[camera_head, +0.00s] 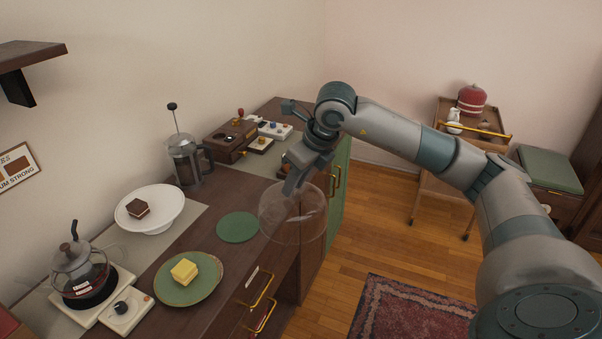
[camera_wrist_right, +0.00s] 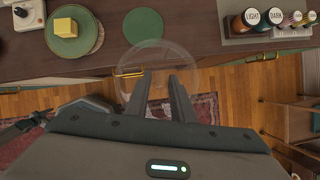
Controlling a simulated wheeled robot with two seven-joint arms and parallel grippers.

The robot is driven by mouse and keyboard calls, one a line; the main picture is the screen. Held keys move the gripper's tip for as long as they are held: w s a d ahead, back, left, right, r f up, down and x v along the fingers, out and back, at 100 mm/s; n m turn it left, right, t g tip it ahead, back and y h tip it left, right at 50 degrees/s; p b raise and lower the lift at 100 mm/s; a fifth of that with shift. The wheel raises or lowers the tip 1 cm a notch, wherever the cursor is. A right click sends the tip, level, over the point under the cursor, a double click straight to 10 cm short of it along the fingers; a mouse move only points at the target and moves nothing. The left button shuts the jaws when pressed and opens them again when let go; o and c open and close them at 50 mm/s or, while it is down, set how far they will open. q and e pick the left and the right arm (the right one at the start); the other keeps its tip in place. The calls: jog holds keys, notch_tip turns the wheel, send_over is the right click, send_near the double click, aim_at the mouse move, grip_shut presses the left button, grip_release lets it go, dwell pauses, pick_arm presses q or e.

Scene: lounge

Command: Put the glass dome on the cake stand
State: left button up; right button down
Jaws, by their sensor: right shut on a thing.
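The clear glass dome (camera_head: 293,222) hangs from my right gripper (camera_head: 296,183), which is shut on its top. The dome is over the counter's front edge, right of the green disc. In the right wrist view the dome (camera_wrist_right: 158,62) is a faint round outline beyond the fingers (camera_wrist_right: 161,90). The white cake stand (camera_head: 172,203) stands on the counter, left of the dome and apart from it. A square of chocolate cake (camera_head: 138,208) sits on it uncovered. The stand does not show in the right wrist view. I cannot make out my left gripper.
A green plate (camera_head: 208,288) with a yellow cake piece (camera_head: 184,271) and a flat green disc (camera_head: 238,228) lie near the front. A French press (camera_head: 186,160) stands behind the stand. A glass kettle (camera_head: 80,275) is at left. Boxes (camera_head: 232,140) stand at the back.

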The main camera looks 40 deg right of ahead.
aim_at(285, 204)
jog(key=a+n, duration=0.1)
jog(key=s+a+f+n, duration=0.1)
jog(key=s+n+y, duration=0.1)
jog(key=shift+a+f+n+g, duration=0.25)
jog(key=shift+a+n+g, duration=0.05)
jog(key=shift+a, duration=0.1)
jog(key=s+a+f+n+g, duration=0.1)
jog(key=s+a+n+g, duration=0.2)
jog(key=n, duration=0.6)
jog(key=s+a+f+n+g+h, duration=0.1)
jog(key=s+a+n, duration=0.4)
jog(key=n, duration=0.5)
jog(key=s+a+f+n+g+h, duration=0.1)
jog(key=s+a+f+n+g, duration=0.2)
jog(key=a+n, duration=0.3)
jog(key=shift+s+a+f+n+g, duration=0.25)
jog(key=shift+s+n+g, duration=0.65)
jog(key=shift+n, duration=1.2)
pick_arm(q)
jog(key=c, duration=0.6)
jog(key=shift+d, duration=0.15)
pick_arm(e)
jog(key=shift+d, duration=0.15)
